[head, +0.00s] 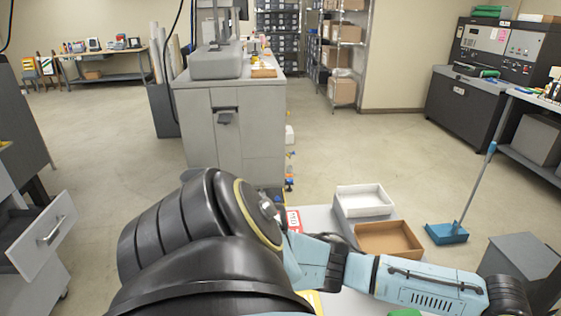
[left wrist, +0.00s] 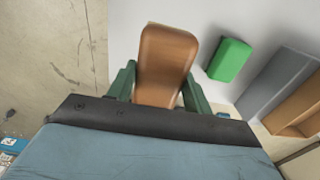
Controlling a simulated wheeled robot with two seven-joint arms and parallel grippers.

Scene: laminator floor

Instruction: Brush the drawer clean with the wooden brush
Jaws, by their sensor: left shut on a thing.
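The wooden brush (left wrist: 168,50) shows as a brown, rounded block in the left wrist view. My left gripper (left wrist: 157,84) has its dark green fingers on either side of it and is shut on it. The brush's bristles are not visible. In the head view, a grey drawer with a bar handle (head: 48,232) stands pulled out at the lower left; its inside is mostly dark. My left gripper and the brush are not visible in the head view. My right gripper is in neither view.
A pale tabletop (head: 318,218) carries a white tray (head: 364,201) and a brown open box (head: 389,239). A green block (left wrist: 230,60) lies near the brush in the left wrist view. A blue dustpan (head: 446,233) stands on the floor at right. Floor is clear between drawer and grey cabinet (head: 232,130).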

